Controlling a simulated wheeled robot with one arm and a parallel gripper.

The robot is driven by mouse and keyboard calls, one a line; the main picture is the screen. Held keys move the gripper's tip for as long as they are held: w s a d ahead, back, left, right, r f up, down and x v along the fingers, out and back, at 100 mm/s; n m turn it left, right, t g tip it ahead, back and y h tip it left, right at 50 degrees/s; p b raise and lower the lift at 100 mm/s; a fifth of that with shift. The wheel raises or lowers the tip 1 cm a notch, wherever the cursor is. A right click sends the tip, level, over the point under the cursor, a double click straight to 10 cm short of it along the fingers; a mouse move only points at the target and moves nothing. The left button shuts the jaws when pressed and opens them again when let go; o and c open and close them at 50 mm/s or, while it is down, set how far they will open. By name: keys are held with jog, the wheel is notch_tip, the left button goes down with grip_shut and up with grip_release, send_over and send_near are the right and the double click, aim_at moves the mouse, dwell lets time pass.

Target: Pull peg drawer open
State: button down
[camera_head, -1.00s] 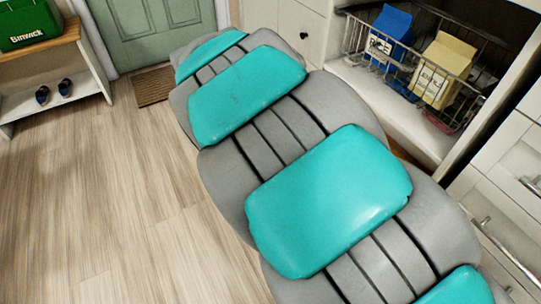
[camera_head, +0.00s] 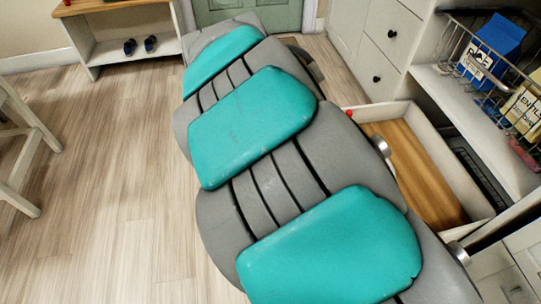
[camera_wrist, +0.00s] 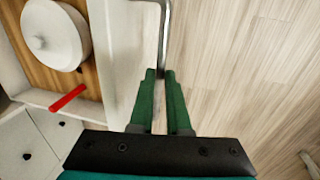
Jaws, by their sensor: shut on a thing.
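The peg drawer (camera_head: 415,175) stands pulled out from the cabinet at the right in the head view, with a wooden floor and white walls. In the wrist view, its white front panel (camera_wrist: 112,50) runs beside a metal bar handle (camera_wrist: 164,35). My gripper (camera_wrist: 160,76) has its green fingers closed together on the handle. A white lidded pot (camera_wrist: 55,35) and a red rod-like thing (camera_wrist: 68,98) are at the drawer. The red tip also shows in the head view (camera_head: 348,113). My arm hides the drawer front and gripper there.
A wire basket with a blue carton (camera_head: 493,45) and a yellow carton (camera_head: 525,103) stands on the shelf at right. White drawers (camera_head: 383,40) with black knobs stand behind. A shoe bench (camera_head: 120,25) stands far left.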

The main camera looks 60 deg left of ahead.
jog(key=c, duration=0.9)
grip_release()
jog(key=r, duration=0.2)
jog(key=s+r, duration=0.1)
jog(key=r, duration=0.4)
jog(key=shift+s+a+r, duration=0.2)
jog(key=shift+a+r, duration=0.1)
